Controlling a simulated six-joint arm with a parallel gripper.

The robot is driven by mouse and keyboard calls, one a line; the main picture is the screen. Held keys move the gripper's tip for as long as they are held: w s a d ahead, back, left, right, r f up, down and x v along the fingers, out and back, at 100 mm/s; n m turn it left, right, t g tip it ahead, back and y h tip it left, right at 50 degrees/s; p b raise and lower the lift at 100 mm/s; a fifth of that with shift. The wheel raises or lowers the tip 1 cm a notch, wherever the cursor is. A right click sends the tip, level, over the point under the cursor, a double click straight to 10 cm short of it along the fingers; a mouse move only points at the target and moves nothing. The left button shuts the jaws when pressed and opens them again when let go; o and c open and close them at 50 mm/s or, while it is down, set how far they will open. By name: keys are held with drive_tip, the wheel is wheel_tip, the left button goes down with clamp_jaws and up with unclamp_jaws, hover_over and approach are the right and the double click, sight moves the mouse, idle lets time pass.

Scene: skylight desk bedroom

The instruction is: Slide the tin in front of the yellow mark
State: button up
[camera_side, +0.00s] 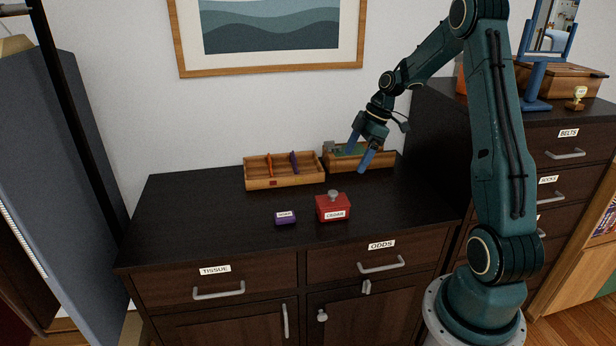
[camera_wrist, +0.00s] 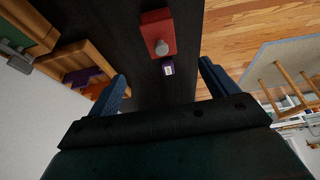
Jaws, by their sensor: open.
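A red tin (camera_side: 333,211) with a grey knob on its lid and a white label stands upright on the dark cabinet top, near the front. It also shows in the wrist view (camera_wrist: 160,40), beyond the fingers. A small purple box (camera_side: 285,219) with a white label stands just left of the tin, apart from it; the wrist view shows this box (camera_wrist: 168,69) too. I cannot make out a yellow mark on the cabinet top in either view. My gripper (camera_side: 358,153) is open and empty, above the cabinet top, behind and right of the tin.
A wooden tray (camera_side: 285,183) with an orange and a purple item stands at the back. A wooden box (camera_side: 372,163) with green and grey things stands right of it, beside my gripper. The cabinet top (camera_side: 190,215) is clear on the left. A taller dresser (camera_side: 540,140) stands right.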

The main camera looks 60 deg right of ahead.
sight(336, 195)
drive_tip(key=shift+a+f, duration=0.1)
drive_tip(key=shift+f, duration=0.05)
drive_tip(key=shift+x, duration=6.75)
drive_tip(key=c, duration=1.1)
drive_tip(key=shift+o, duration=0.2)
drive_tip(key=shift+w+d, duration=0.65)
drive_tip(key=shift+w, duration=1.3)
drive_tip(key=shift+w+d, duration=0.65)
drive_tip(key=shift+w, duration=1.3)
drive_tip(key=shift+w+d, duration=0.7)
drive_tip(key=shift+w, duration=1.2)
